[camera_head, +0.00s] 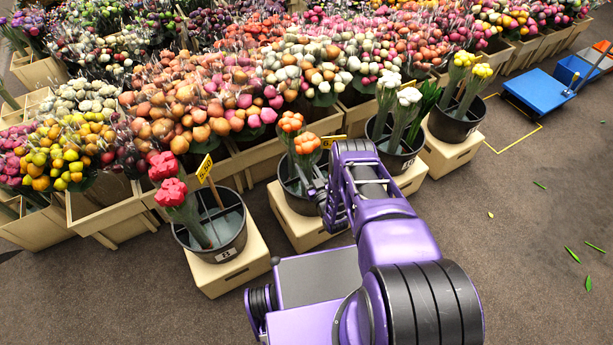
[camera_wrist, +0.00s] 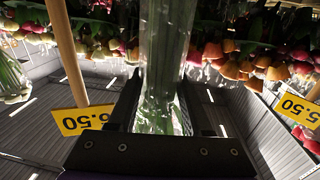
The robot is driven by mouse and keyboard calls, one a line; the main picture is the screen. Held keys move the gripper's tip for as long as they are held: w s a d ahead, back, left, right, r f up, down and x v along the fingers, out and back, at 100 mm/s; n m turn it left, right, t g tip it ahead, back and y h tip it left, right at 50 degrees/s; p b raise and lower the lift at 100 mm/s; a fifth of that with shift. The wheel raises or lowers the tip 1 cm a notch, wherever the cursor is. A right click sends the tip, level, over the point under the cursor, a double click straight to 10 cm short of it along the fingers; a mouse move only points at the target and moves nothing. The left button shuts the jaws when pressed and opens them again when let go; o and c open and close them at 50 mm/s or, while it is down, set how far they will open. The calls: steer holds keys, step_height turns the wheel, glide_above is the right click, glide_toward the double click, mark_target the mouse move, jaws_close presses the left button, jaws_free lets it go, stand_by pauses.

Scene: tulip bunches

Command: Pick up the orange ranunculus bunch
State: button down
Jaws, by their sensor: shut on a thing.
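Two orange ranunculus bunches, one with its head higher (camera_head: 291,122) and one lower (camera_head: 307,144), stand in a black bucket (camera_head: 293,203) on a wooden crate. My gripper (camera_head: 312,184) is at the bucket's right side, reaching over its rim. In the wrist view my gripper (camera_wrist: 160,88) is shut around clear-wrapped green stems (camera_wrist: 163,45), one finger on each side. The flower heads are outside the wrist view. My arm partly hides the bucket, and I cannot tell which of the two bunches is held.
A bucket with pink bunches (camera_head: 172,190) stands left, and one with white bunches (camera_head: 407,98) right. A yellow price sign on a stick (camera_wrist: 84,119) is close left of my gripper. Crates of flowers fill the back. The floor at right (camera_head: 545,215) is mostly clear.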

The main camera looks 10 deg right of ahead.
mark_target(306, 137)
steer(key=shift+r, duration=0.15)
step_height(306, 137, up, 18)
steer(key=p, duration=0.4)
steer(key=shift+p, duration=0.3)
